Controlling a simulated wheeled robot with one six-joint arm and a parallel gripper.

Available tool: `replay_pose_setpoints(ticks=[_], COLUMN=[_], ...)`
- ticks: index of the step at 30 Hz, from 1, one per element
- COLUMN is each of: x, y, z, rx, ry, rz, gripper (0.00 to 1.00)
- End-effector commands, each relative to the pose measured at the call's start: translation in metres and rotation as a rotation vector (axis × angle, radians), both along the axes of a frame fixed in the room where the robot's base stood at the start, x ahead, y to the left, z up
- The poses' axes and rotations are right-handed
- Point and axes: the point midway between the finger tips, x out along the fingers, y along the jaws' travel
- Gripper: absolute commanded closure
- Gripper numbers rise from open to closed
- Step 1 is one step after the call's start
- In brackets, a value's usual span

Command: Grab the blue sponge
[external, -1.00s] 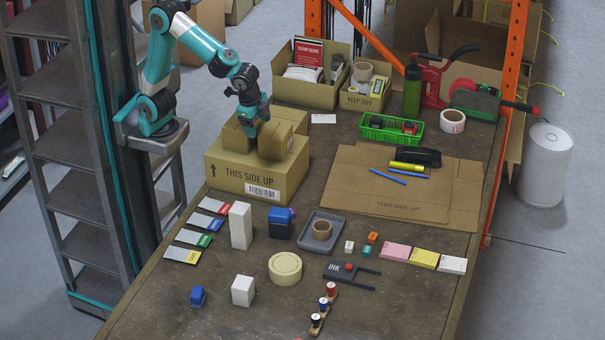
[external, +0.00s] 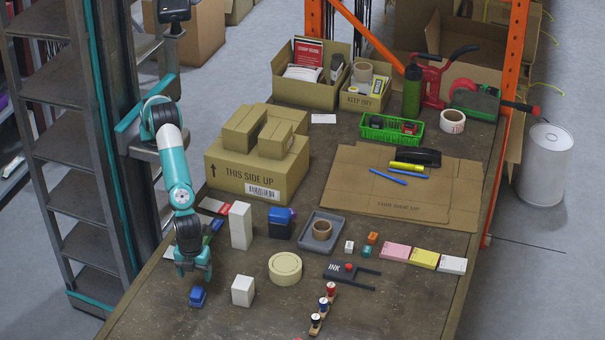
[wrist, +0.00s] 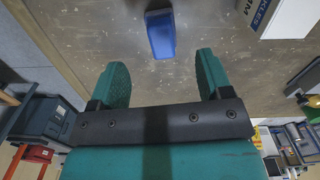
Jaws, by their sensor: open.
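A small blue block, which I take for the blue sponge (external: 198,297), lies on the table near its front left edge. In the wrist view the blue sponge (wrist: 161,36) shows at the top, ahead of the gap between my fingers and apart from them. It has a darker grey-blue end. My gripper (external: 193,274) is open and empty, pointing down just above and behind the sponge in the external view. Both green fingers of my gripper (wrist: 161,82) are spread in the wrist view.
A small white box (external: 243,291) stands just right of the sponge, and a taller white box (external: 240,226) farther back. A blue and black item (external: 281,223) and a tape roll (external: 285,268) are to the right. Coloured cards (external: 213,206) lie behind my gripper.

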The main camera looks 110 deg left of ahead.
Motion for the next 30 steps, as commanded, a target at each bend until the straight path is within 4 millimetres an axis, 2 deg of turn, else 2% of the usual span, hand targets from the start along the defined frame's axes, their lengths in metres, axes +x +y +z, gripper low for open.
replay_pose_setpoints(ticks=[3,11,19,23,29,30], x=[0.000,0.000,-0.001,0.000,0.000,0.000], y=[0.001,0.000,0.000,0.000,0.000,0.000], z=[-0.022,-0.043,-0.082,-0.090,-0.091,-0.090], rx=[0.003,0.000,0.002,-0.001,-0.001,-0.001], ry=[0.002,0.000,0.000,-0.001,-0.001,-0.001], rz=[0.001,0.002,0.002,0.002,0.002,0.002], gripper=[0.28,0.28,0.28,0.28,0.28,0.37])
